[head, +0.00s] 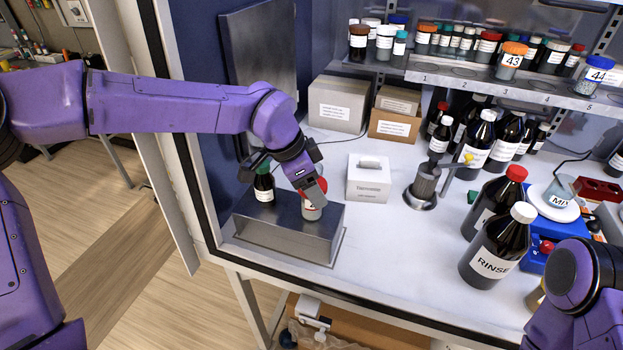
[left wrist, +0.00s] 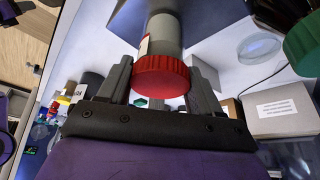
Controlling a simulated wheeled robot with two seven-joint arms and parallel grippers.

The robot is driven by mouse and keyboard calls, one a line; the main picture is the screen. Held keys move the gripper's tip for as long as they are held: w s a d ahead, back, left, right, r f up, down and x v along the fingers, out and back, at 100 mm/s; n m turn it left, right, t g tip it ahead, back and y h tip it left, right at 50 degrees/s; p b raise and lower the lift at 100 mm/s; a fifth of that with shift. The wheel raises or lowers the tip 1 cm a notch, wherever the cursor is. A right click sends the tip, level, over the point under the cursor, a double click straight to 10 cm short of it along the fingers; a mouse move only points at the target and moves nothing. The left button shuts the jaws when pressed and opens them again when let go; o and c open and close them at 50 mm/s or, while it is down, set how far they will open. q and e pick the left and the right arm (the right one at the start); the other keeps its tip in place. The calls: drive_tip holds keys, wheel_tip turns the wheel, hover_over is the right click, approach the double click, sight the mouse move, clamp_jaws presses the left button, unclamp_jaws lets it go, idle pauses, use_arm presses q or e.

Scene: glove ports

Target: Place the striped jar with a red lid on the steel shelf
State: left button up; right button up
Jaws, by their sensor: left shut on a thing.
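The jar with a red lid (head: 311,211) is mostly covered by my left gripper (head: 318,192) in the head view. The left wrist view shows its ribbed red lid (left wrist: 162,76) between my two fingers, with a pale grey body and part of a label beyond. My left gripper is shut on this jar. Stripes cannot be made out clearly. The jar is at the top of a steel box-like stand (head: 290,236); I cannot tell whether its base touches. The steel shelf (head: 500,88), numbered along its front edge, is at the upper right. My right gripper is out of view.
A dark bottle with a green cap (head: 264,185) stands beside the jar on the stand. A white box (head: 369,178) and a metal clamp-like fixture (head: 424,184) are to the right. Dark bottles (head: 496,245) crowd the right. Several jars, including an orange-lidded one (head: 511,60), occupy the shelf.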

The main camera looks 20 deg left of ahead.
use_arm(q)
drive_tip(key=o, duration=1.1)
drive_tip(key=b+v, duration=0.3)
drive_tip(key=v, duration=0.9)
